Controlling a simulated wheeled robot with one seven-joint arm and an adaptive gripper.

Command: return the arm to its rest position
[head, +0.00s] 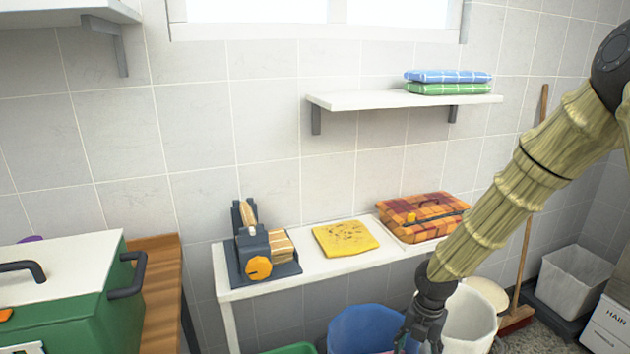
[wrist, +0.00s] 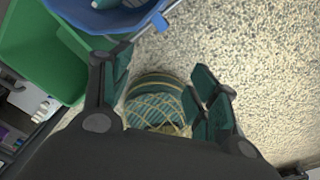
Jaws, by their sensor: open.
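My arm comes in from the right in the head view, and my gripper (head: 418,335) hangs at its lower end, in front of the white table (head: 310,268) and near the blue tub (head: 362,325). In the wrist view my gripper (wrist: 163,90) has its two dark green fingers spread wide apart. Between and below the fingers is a round teal thing with a pale net pattern (wrist: 155,98). It looks to be lower down, near the speckled floor; I cannot tell its exact distance. Nothing shows pinched between the fingers.
A white bin (head: 468,318) stands beside the gripper. A broom (head: 520,240) leans right. Folded towels (head: 448,82) lie on the wall shelf (head: 370,100).

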